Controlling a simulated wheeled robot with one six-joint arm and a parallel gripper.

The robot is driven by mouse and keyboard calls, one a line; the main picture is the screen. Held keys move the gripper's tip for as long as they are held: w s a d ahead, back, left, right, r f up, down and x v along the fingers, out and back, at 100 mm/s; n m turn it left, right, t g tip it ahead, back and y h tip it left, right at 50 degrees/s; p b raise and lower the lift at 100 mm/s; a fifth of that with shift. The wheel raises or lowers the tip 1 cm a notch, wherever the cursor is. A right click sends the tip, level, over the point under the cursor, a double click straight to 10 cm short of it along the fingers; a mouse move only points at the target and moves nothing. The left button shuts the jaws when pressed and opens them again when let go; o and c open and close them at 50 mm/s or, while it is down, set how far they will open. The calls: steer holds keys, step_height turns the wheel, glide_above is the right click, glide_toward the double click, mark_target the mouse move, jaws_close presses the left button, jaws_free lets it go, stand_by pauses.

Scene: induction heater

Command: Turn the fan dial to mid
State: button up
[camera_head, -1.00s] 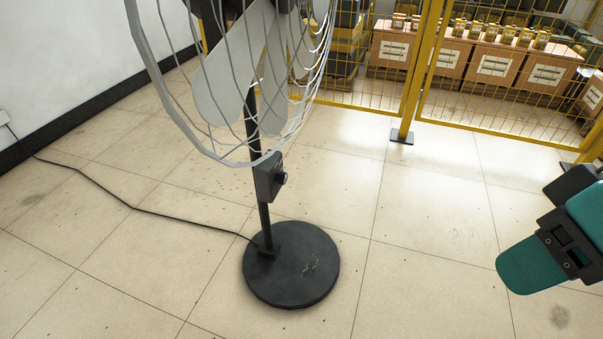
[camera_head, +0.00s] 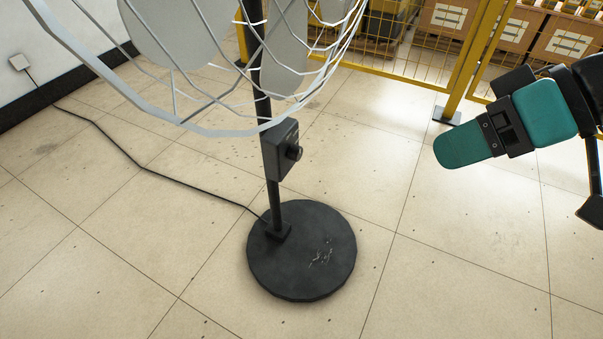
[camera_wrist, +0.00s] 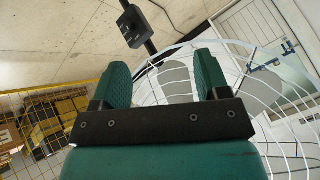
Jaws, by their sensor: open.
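The fan's black round dial (camera_head: 294,152) sticks out from the dark control box (camera_head: 275,151) on the fan's post. The box also shows at the top of the wrist view (camera_wrist: 133,25). The fan's white wire cage (camera_head: 215,128) spreads above the box, and its black round base (camera_head: 302,262) stands on the floor. My gripper (camera_head: 440,153) is to the right of the dial, apart from it, pointing left. In the wrist view its two green fingers (camera_wrist: 162,78) are spread and empty. The dial's marks are too small to read.
A black cord (camera_head: 133,160) runs from the base to a wall socket (camera_head: 18,62). A yellow mesh fence (camera_head: 418,48) stands behind, with boxes beyond it. The tiled floor between my gripper and the fan is clear. The wire cage overhangs the control box.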

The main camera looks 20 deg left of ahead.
steer(key=w+a+f+n+y+b, duration=0.1)
steer(key=w+a+f+y+b, duration=0.3)
steer(key=f, duration=0.4)
steer(key=w+a+f+n+y+b, duration=0.1)
steer(key=w+a+f+n+b, duration=0.1)
steer(key=w+a+f+b, duration=0.5)
steer(key=t+y+b, duration=0.2)
steer(key=y+b, duration=0.1)
steer(key=y, duration=0.2)
glide_toward(300, 155)
steer(key=a+b, duration=0.1)
steer(key=a, duration=0.2)
steer(key=a+b, duration=0.1)
steer(key=a, duration=0.1)
steer(key=a+b, duration=0.2)
steer(key=a, duration=0.1)
steer(key=shift+w+a+r, duration=0.1)
steer(key=shift+w+a, duration=0.25)
steer(key=shift+w, duration=0.05)
steer(key=shift+a+r, duration=0.15)
steer(key=shift+a, duration=0.35)
steer(key=c, duration=0.9)
